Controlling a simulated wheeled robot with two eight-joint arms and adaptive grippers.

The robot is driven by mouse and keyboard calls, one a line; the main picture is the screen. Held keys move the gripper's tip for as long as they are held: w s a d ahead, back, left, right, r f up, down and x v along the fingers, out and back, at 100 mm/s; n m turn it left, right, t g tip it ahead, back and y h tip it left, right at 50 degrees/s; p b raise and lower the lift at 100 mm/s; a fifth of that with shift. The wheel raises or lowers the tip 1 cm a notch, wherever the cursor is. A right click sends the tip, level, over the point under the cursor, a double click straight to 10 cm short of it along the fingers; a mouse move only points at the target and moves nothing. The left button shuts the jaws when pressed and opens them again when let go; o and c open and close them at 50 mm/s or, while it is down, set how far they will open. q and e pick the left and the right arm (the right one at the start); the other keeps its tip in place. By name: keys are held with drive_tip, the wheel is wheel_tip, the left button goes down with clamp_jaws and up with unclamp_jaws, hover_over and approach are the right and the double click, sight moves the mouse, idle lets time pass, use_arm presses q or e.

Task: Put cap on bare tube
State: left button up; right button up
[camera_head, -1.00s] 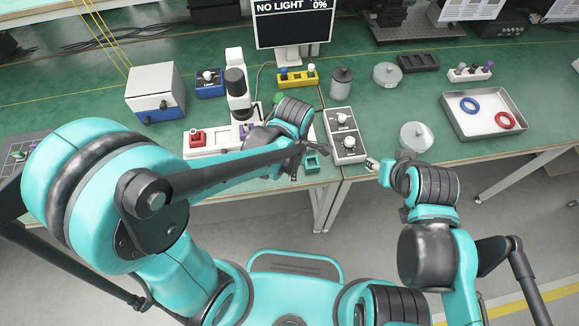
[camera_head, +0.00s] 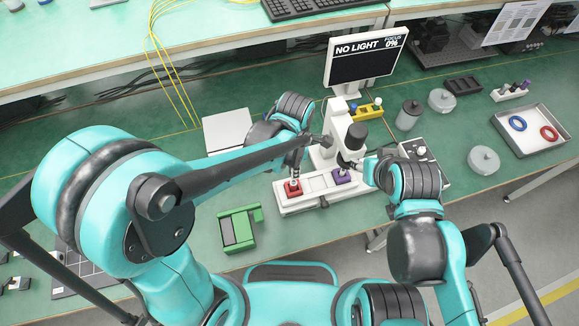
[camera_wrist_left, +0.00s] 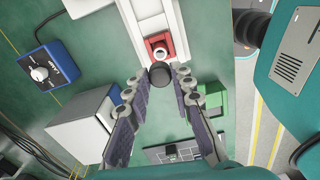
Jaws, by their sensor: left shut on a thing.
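The red block (camera_head: 292,188) sits at the left end of the white base. In the left wrist view the red block (camera_wrist_left: 148,43) has a pale round tube end (camera_wrist_left: 159,50) facing up. My left gripper (camera_head: 297,168) is over the red block. In the left wrist view my left gripper (camera_wrist_left: 161,78) is shut on a dark round cap (camera_wrist_left: 160,74). The cap appears just beside the tube end; I cannot tell whether they touch. A purple block (camera_head: 341,176) sits farther right on the base. My right gripper (camera_head: 355,163) is near the purple block; its fingers are too small to read.
A white stand with a black lens barrel (camera_head: 354,140) rises behind the base. A monitor (camera_head: 365,62) reads NO LIGHT. A green fixture (camera_head: 238,229) stands front left. A tray (camera_head: 533,143) with blue and red rings lies at the right.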

sight(294, 182)
use_arm(q)
drive_tip(key=shift+a, duration=0.1)
drive_tip(key=shift+d+f+b, duration=0.2)
drive_tip(key=shift+f+b, duration=0.45)
drive_tip(key=shift+f, duration=0.15)
wheel_tip(294, 182, down, 5)
drive_tip(key=b, duration=0.4)
drive_tip(key=shift+r, duration=0.1)
drive_tip(key=shift+b, duration=0.3)
idle(1.4)
drive_tip(key=o, duration=1.3)
